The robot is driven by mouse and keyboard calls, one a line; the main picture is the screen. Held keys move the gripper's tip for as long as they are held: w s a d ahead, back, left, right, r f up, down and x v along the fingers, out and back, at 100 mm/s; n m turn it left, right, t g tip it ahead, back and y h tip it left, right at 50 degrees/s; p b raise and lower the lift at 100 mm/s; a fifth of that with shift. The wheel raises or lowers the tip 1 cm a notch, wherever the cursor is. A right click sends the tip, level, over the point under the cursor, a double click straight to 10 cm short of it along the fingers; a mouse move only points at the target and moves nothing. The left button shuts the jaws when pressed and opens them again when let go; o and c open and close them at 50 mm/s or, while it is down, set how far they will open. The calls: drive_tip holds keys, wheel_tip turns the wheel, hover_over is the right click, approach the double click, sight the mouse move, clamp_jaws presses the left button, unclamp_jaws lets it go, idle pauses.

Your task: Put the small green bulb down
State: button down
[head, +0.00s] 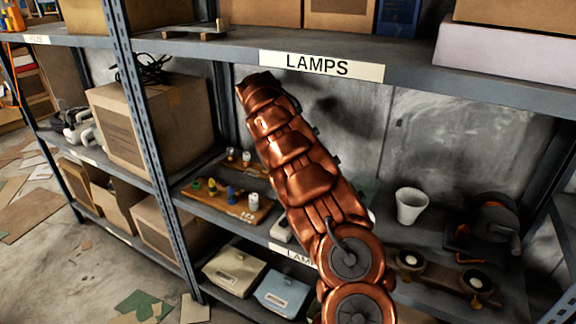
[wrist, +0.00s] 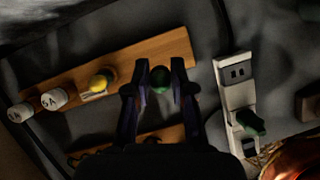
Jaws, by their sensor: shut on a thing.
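In the wrist view, my gripper (wrist: 160,68) is shut on the small green bulb (wrist: 160,79), which sits between the fingertips. The bulb is over the right part of a wooden board (wrist: 130,62). I cannot tell whether it touches the board or hangs above it. A yellow bulb (wrist: 101,82) and two white cylinders, one marked 5A (wrist: 54,99), stand on the board to the left. In the head view, my copper arm hides the gripper and the held bulb.
A white socket strip (wrist: 236,95) with a green piece lies right of my gripper. In the head view, a front board (head: 238,209) bears several coloured bulbs. A white cup (head: 410,206) stands right of my arm. The upper shelf labelled LAMPS (head: 318,65) is overhead; a post (head: 150,130) stands left.

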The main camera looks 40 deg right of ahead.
drive_tip(key=shift+d+f, duration=0.1)
drive_tip(key=shift+d, duration=0.65)
wheel_tip(320, 180, down, 3)
drive_tip(key=shift+s+r+b, duration=0.1)
drive_tip(key=shift+r+b, duration=0.1)
drive_tip(key=shift+b, duration=0.1)
drive_tip(key=shift+f, duration=0.4)
drive_tip(key=shift+f, duration=0.15)
drive_tip(key=c, duration=1)
unclamp_jaws()
drive_tip(key=v, duration=0.5)
drive_tip(key=shift+r+p, duration=0.25)
drive_tip(key=shift+p, duration=0.05)
drive_tip(key=shift+w+a+f, duration=0.1)
drive_tip(key=shift+a, duration=2.95)
drive_tip(key=shift+w+a, duration=0.1)
drive_tip(key=shift+a, duration=2.9)
